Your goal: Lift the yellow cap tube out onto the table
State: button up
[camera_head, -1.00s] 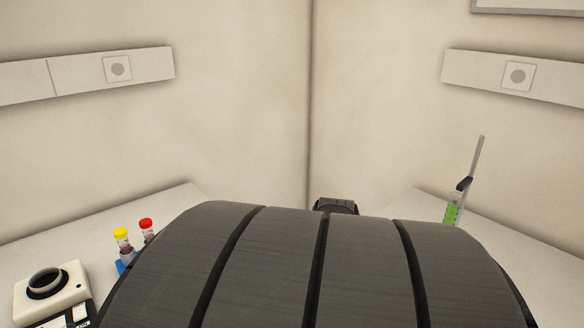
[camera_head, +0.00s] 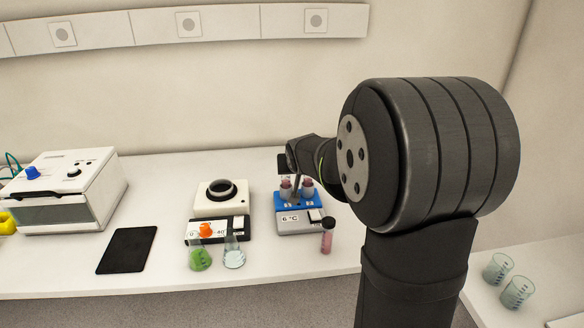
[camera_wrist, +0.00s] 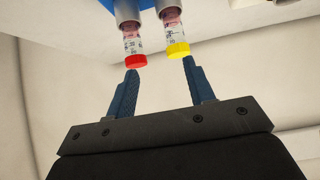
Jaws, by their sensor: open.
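The yellow-cap tube (camera_wrist: 178,48) shows in the wrist view beside a red-cap tube (camera_wrist: 135,58), both seated in a blue rack. In the head view the blue rack (camera_head: 288,204) sits on a grey base marked 6 °C. Its tubes show there, but their cap colours are hard to make out behind my gripper. My gripper (camera_wrist: 160,68) is open and empty. In the wrist view its right fingertip lies by the yellow cap and its left fingertip by the red cap. I cannot tell whether either finger touches a cap.
A lone tube with pinkish contents (camera_head: 327,238) stands before the rack. Left are a white device (camera_head: 222,200), a green flask (camera_head: 200,258), a clear flask (camera_head: 234,256), a black pad (camera_head: 127,250) and a white box (camera_head: 72,190). Two beakers (camera_head: 497,268) stand right. Table between pad and device is clear.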

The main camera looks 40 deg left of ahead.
jog(key=shift+w+a+f, duration=0.6)
jog(key=shift+a+f, duration=0.4)
jog(key=shift+a, duration=0.15)
jog(key=shift+w+a+f, duration=0.6)
jog(key=shift+a+f, duration=0.4)
jog(key=shift+a, duration=0.15)
jog(key=shift+w+a+f, duration=0.6)
jog(key=shift+a+f, duration=0.4)
jog(key=shift+a, duration=0.15)
jog(key=shift+c, duration=0.2)
grip_shut()
jog(key=shift+r, duration=0.65)
jog(key=shift+r, duration=2.3)
